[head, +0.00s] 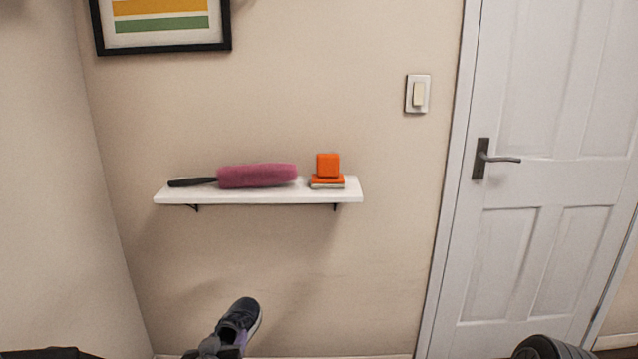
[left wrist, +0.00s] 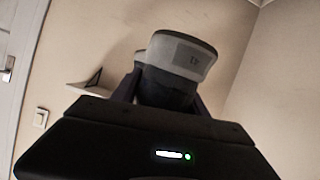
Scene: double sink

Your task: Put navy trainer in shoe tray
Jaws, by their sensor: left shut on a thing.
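The navy trainer (head: 241,317) is held up in front of the wall, low in the head view, with its pale sole edge on the right side. My left gripper (head: 215,346) is shut on it at its lower end. In the left wrist view the trainer (left wrist: 180,55) stands up from between the fingers of the gripper (left wrist: 163,98), its light grey end towards the top. The shoe tray is not seen in either view. My right gripper is not in view.
A white wall shelf (head: 258,195) above the trainer carries a pink roller-like thing (head: 257,176) with a dark handle and an orange block (head: 328,165) on a small stack. A white door (head: 550,180) is at the right. The wall below the shelf is clear.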

